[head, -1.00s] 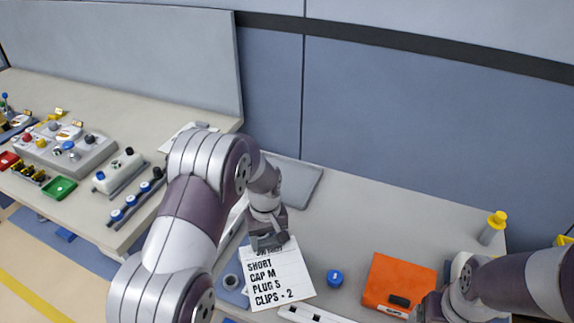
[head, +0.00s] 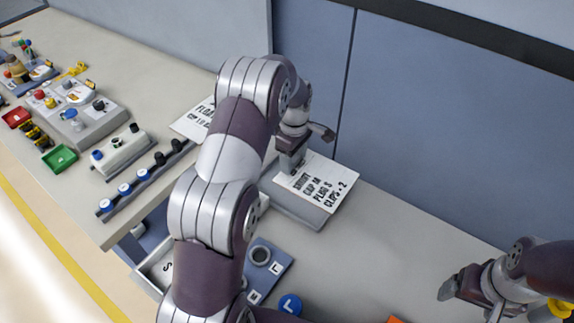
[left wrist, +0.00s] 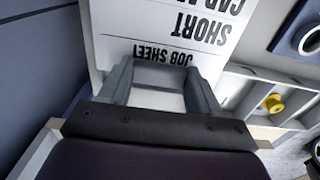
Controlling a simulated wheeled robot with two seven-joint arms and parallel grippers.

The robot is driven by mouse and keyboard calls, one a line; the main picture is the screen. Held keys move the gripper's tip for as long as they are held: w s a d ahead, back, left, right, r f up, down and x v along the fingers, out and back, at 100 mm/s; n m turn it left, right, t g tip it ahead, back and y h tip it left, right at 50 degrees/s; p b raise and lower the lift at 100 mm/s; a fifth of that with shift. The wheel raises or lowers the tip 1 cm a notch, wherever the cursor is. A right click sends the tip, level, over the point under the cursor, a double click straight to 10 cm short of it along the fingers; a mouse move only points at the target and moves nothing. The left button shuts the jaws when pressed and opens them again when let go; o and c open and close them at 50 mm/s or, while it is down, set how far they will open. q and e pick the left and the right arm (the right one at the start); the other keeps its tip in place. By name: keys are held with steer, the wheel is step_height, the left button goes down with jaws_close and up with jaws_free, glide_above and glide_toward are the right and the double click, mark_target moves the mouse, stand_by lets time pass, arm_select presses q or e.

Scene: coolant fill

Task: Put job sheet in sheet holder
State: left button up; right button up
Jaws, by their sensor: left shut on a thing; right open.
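The job sheet (head: 322,184), a white card with black lettering, is over the grey sheet holder (head: 290,207) near the back wall. It covers most of the holder; I cannot tell whether it touches it. My left gripper (head: 291,163) is shut on the sheet's heading edge. In the left wrist view the sheet (left wrist: 175,30) runs out from between the fingers of the left gripper (left wrist: 160,82), with "JOB SHEET" and "SHORT" readable upside down. My right gripper (head: 452,287) is open and empty at the lower right, away from the sheet.
Another lettered sheet (head: 192,124) lies on the left bench, partly behind my left arm. A blue plate with a grey ring (head: 260,256) and a blue cap (head: 290,304) are nearer the front. A wall stands behind.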

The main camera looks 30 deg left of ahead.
arm_select(q)
steer(key=a+f, duration=0.2)
steer(key=a, duration=0.1)
steer(key=a+f, duration=0.1)
steer(key=shift+w+a+p, duration=0.3)
steer(key=shift+w+p, duration=0.05)
steer(key=shift+w, duration=0.05)
step_height(320, 180, down, 4)
steer(key=shift+r+p, duration=0.15)
steer(key=shift+p, duration=0.4)
steer(key=shift+f, duration=0.3)
steer(key=o, duration=1)
